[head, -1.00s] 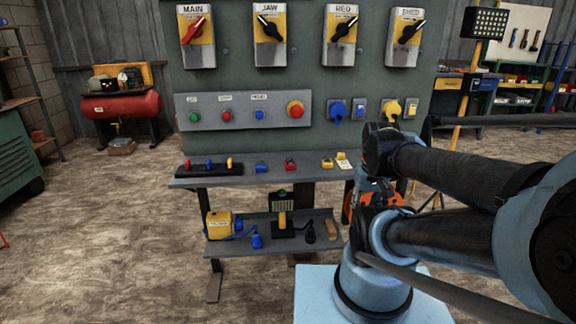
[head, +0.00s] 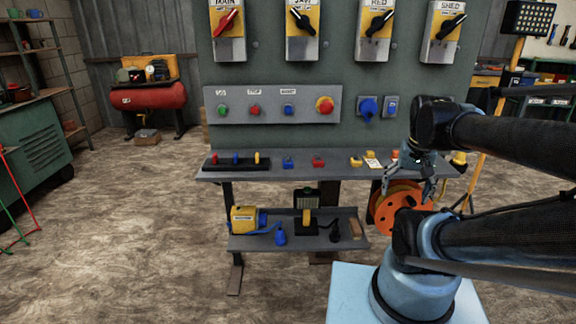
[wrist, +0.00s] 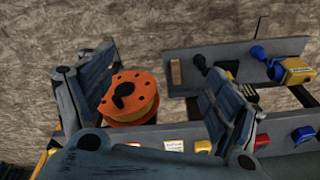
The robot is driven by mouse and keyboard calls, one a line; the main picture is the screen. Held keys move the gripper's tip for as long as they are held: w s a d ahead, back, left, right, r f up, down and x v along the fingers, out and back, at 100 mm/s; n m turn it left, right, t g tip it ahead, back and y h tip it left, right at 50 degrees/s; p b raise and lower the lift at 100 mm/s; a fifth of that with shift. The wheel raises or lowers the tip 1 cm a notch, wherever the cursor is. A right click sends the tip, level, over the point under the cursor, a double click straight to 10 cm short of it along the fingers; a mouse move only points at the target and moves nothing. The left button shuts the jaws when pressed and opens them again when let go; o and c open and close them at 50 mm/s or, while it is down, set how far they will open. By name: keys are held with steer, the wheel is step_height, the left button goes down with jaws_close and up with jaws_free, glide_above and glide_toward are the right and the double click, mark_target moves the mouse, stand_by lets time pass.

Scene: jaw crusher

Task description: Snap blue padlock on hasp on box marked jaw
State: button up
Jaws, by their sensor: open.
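The blue padlock (head: 287,162) lies on the upper shelf in the head view, left of a red padlock (head: 318,161). It also shows at the right edge of the wrist view (wrist: 303,134). The box marked jaw (head: 302,36) is yellow and grey with a black rotary handle, high on the green panel, second from left. Its label is partly cut off by the frame top, and I cannot make out its hasp. My gripper (head: 408,184) is open and empty at the right end of the shelf, well right of the blue padlock, fingers pointing down.
A yellow padlock (head: 355,160) and a white tag (head: 372,163) lie on the upper shelf (head: 220,176). A button panel (head: 270,104) and blue socket (head: 368,108) are above it. The lower shelf (head: 300,242) holds a yellow device and a lamp. An orange reel (head: 400,212) stands below my gripper.

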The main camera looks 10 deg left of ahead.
steer(key=w+a+r+m, duration=0.3)
steer(key=w+a+r, duration=0.4)
steer(key=w, duration=0.1)
step_height(320, 180, up, 6)
steer(key=r+m+g, duration=0.1)
steer(key=m+g, duration=0.1)
steer(key=m, duration=0.8)
glide_above(288, 162)
steer(key=w, duration=0.3)
steer(key=f, duration=1.7)
steer(key=shift+s+a+f, duration=0.1)
steer(key=shift+a+f, duration=0.2)
steer(key=shift+a, duration=0.1)
steer(key=shift+c, duration=0.3)
steer(key=c, duration=1.1)
